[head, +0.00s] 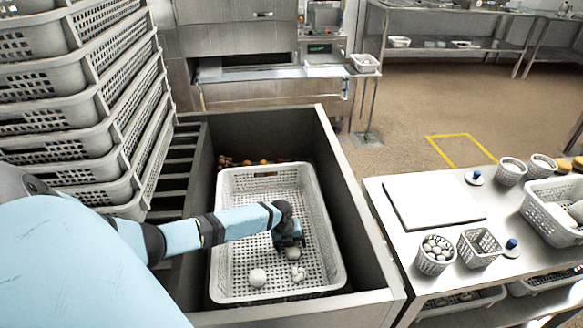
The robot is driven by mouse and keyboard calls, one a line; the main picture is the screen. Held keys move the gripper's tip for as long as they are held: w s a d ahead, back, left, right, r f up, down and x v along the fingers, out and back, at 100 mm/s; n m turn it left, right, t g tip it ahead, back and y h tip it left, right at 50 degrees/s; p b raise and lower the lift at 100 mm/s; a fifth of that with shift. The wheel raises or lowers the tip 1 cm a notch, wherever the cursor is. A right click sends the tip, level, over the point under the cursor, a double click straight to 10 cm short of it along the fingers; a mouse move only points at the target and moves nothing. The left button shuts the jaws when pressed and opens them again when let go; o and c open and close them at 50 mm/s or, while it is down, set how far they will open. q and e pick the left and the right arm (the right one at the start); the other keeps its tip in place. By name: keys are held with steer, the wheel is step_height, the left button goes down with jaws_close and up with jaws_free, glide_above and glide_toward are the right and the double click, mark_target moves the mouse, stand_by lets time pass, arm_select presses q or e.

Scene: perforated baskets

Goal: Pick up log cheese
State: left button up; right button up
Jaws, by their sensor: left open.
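A white perforated basket (223,235) sits inside a deep grey metal bin. Several small white cheese pieces lie on its floor: a rounded one (257,277) at the lower left, an irregular one (298,273) to its right, and one (292,254) just below my left gripper. I cannot tell which of them is the log cheese. My left gripper (290,244) is open and reaches down into the basket over the pieces, partly covering what lies beneath it. Whether it touches any piece is not clear. My right gripper is not in view.
The walls of the grey bin (345,190) surround the basket. Stacked grey baskets (60,110) stand at the left. A metal table (400,240) at the right holds a white board (430,200) and small baskets. Brown round items (262,162) lie behind the basket.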

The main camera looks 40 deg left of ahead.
arm_select(q)
steer(key=c, duration=1.1)
steer(key=shift+r, duration=0.15)
